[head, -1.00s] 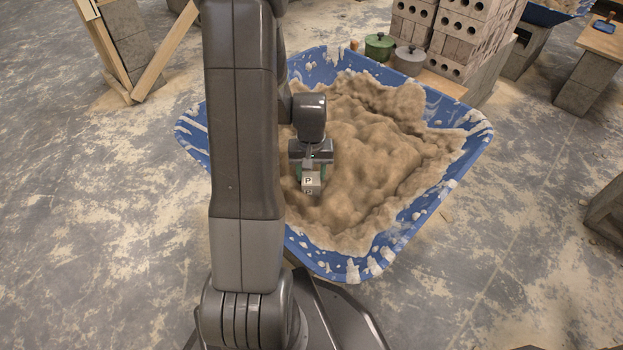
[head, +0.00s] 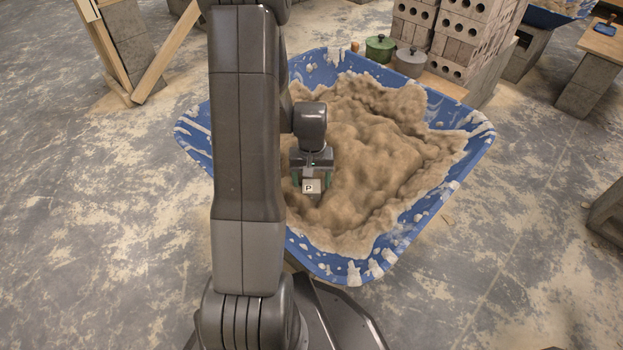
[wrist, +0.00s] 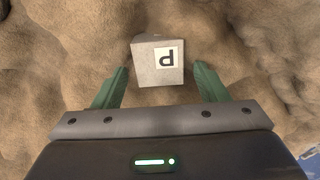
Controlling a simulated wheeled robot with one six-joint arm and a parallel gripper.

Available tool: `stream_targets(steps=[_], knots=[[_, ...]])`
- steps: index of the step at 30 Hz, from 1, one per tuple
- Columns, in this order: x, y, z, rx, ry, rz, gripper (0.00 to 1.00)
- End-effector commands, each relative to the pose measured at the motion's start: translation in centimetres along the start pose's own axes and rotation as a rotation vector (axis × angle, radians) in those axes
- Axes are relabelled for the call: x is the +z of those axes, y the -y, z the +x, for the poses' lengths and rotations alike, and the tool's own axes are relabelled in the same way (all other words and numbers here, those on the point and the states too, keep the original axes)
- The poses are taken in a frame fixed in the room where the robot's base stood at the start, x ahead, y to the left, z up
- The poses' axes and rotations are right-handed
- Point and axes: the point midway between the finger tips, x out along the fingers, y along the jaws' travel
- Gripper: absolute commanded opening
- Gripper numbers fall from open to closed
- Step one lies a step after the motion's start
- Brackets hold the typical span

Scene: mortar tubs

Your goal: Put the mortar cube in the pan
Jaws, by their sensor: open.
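The mortar cube (head: 313,188) is pale grey with a white P label and sits on the lumpy mortar in the blue tub. In the wrist view the cube (wrist: 158,72) lies between and slightly beyond the green fingertips, with a gap visible on both sides. My gripper (wrist: 161,80) is open above the mortar. In the head view my gripper (head: 311,180) is right behind the cube, pointing down. I cannot pick out a pan for certain; a green lidded pot (head: 380,48) and a grey lidded pot (head: 410,62) stand behind the tub.
The blue tub (head: 470,160) has a splashed, raised rim around the mortar (head: 385,150). Stacked hollow bricks (head: 455,45) stand behind it, beside the pots. A small blue object (head: 604,27) lies on a board at the far right. Open floor lies left and right.

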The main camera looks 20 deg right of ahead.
Motion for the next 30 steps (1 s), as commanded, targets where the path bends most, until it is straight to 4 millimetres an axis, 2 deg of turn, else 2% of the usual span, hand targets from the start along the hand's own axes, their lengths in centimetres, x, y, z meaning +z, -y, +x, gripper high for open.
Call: stream_targets(steps=[5,12,18,23,30], knots=[[-0.1,0.0,-3.1,0.000,-0.004,0.000,0.67],[-0.1,0.0,-8.4,0.000,-0.004,0.000,0.67],[-0.1,0.0,-11.3,0.000,-0.003,0.000,0.67],[0.0,0.0,-12.1,0.000,-0.001,0.000,0.67],[0.0,0.0,-12.1,0.000,0.000,0.000,0.67]])
